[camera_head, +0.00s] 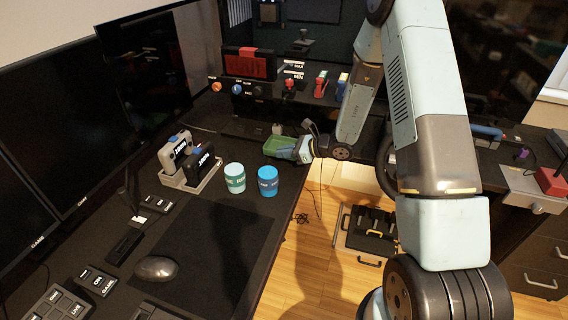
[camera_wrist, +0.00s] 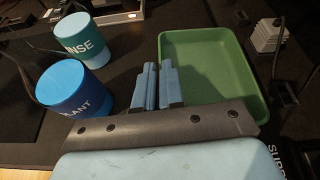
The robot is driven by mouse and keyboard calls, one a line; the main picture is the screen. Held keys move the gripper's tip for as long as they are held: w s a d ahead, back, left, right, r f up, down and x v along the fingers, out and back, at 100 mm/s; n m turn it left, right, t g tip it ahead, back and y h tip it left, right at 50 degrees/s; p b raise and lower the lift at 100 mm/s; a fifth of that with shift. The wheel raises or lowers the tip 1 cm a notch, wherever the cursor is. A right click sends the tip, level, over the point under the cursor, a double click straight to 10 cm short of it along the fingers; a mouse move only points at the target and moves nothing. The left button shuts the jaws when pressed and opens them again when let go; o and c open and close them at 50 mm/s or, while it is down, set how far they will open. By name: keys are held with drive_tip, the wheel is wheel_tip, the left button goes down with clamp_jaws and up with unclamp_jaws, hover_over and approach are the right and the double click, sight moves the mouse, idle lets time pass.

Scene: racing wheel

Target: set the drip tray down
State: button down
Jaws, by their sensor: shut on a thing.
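The drip tray is a shallow green rectangular tray (camera_head: 282,147), and it fills the middle right of the wrist view (camera_wrist: 215,65). My gripper (camera_head: 303,149) comes in from the right in the head view. In the wrist view its two pale blue fingers (camera_wrist: 157,85) are shut on the tray's left wall, one on each side. The tray looks empty and about level, at the desk's right side beyond the two cups. I cannot tell whether its underside touches the desk.
A teal cup (camera_head: 234,178) and a blue cup (camera_head: 267,181) stand on the dark desk near the tray. A grey holder (camera_head: 190,178) with two devices is left of them. A dark mat (camera_head: 205,245) and mouse (camera_head: 156,268) lie nearer. A control shelf (camera_head: 290,88) stands behind.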

sight(284, 170)
drive_tip(key=shift+f, duration=2.45)
drive_tip(key=c, duration=1.2)
unclamp_jaws()
drive_tip(key=shift+c, duration=0.2)
drive_tip(key=v, duration=0.7)
drive_tip(key=shift+s+d+r, duration=0.1)
drive_tip(key=shift+d+r, duration=0.05)
drive_tip(key=s+r+n+g+h, duration=0.1)
drive_tip(key=s+r+n+g, duration=0.1)
drive_tip(key=s+r+n, duration=0.65)
drive_tip(key=s+r+n+g+h, duration=0.2)
drive_tip(key=s+r+n+g, duration=0.15)
drive_tip(key=r, duration=0.95)
drive_tip(key=s+d+r+n+t+h, duration=0.3)
drive_tip(key=s+d+r+n+h, duration=0.1)
drive_tip(key=s+d+r, duration=0.3)
drive_tip(key=s+d+r+n+t+h, duration=0.3)
drive_tip(key=s+d+r+n+h, duration=0.2)
drive_tip(key=s, duration=0.7)
wheel_tip(284, 170, up, 4)
drive_tip(key=d, duration=0.2)
drive_tip(key=shift+s+d+f+h, duration=0.2)
drive_tip(key=shift+s+d+h, duration=0.1)
drive_tip(key=shift+d, duration=0.05)
